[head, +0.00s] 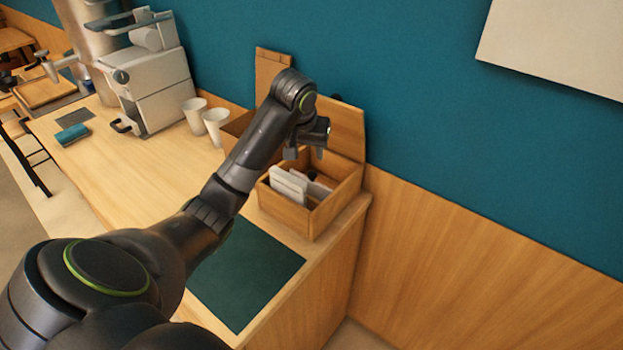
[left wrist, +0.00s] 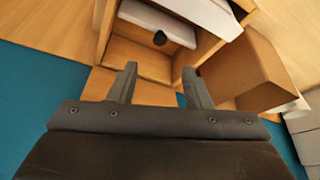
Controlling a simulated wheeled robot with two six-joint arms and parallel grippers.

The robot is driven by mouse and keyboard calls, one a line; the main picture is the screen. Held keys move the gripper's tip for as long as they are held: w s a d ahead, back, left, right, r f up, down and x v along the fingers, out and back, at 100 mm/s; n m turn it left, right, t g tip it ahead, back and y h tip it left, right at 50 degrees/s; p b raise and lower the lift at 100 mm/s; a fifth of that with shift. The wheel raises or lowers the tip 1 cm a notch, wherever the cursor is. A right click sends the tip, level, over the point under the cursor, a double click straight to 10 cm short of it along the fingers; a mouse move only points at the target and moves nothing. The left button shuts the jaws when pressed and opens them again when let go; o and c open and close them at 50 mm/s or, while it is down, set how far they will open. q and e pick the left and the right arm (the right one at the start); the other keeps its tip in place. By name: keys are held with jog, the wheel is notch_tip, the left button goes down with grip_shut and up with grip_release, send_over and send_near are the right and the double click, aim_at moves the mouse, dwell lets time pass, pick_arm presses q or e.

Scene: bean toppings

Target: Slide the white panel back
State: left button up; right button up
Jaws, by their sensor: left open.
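The open wooden box (head: 284,207) stands at the right end of the counter, its lid raised against the wall. White flat pieces (head: 288,185) lie tilted inside it, and I cannot tell which is the white panel. In the left wrist view a white piece (left wrist: 143,17) and another pale piece (left wrist: 208,14) show inside the box, with a round black spot near the first. My left gripper (head: 305,153) is open and empty, above the box near its back. Its two fingers (left wrist: 159,80) point toward the box and appear apart from the white pieces. My right gripper is not in view.
A dark green mat (head: 246,277) lies in front of the box. A second brown box (head: 236,130) stands just left of it, partly behind my arm. Two white cups (head: 215,124) and a white machine (head: 150,85) stand farther left. The wall is close behind.

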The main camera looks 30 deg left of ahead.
aim_at(312, 174)
pick_arm(q)
jog(key=b+x, duration=0.1)
jog(key=x, duration=0.9)
jog(key=shift+w+f+b, duration=0.15)
jog(key=shift+f+b, duration=0.2)
grip_shut()
